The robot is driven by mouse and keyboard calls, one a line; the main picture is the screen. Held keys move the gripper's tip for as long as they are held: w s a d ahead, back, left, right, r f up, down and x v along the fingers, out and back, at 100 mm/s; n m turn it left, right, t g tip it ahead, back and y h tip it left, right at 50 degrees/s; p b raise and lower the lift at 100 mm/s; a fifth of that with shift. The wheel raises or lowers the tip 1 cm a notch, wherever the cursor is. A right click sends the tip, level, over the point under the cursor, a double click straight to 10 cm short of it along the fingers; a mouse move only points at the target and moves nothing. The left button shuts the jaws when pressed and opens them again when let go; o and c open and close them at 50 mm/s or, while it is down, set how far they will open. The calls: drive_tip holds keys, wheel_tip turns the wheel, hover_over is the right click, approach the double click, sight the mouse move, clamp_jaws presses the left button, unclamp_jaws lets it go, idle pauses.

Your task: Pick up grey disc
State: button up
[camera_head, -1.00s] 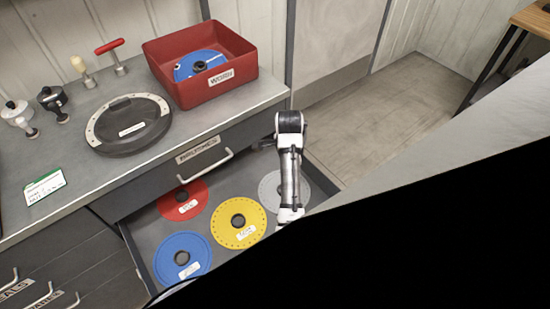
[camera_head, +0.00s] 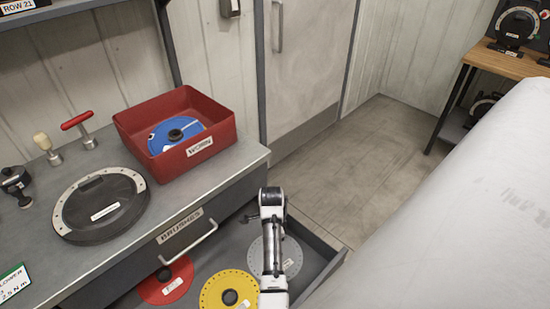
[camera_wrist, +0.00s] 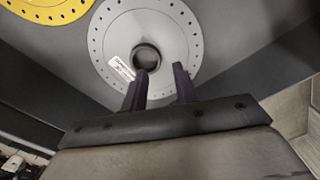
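The grey disc (camera_head: 288,262) lies flat in the open drawer, partly hidden behind my arm in the head view. In the wrist view the grey disc (camera_wrist: 178,35) shows small holes around its rim, a white label and a dark raised hub (camera_wrist: 146,57) in its middle. My gripper (camera_wrist: 160,75) is open, its two dark fingers apart with nothing seen between them. The fingers point toward the disc near the hub; I cannot tell the exact height above it. In the head view my arm (camera_head: 271,235) reaches down over the drawer.
A yellow disc (camera_head: 216,291) and a red disc (camera_head: 178,284) lie left of the grey one in the drawer (camera_head: 318,262). A red bin (camera_head: 222,137) with a blue disc (camera_head: 160,140) stands on the counter above. The drawer handle (camera_head: 188,244) juts out nearby.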

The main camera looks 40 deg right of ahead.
drive_tip(key=shift+s+f+b, duration=0.2)
drive_tip(key=shift+f+b, duration=2.6)
drive_tip(key=shift+f, duration=0.15)
drive_tip(key=shift+r, duration=0.1)
clamp_jaws()
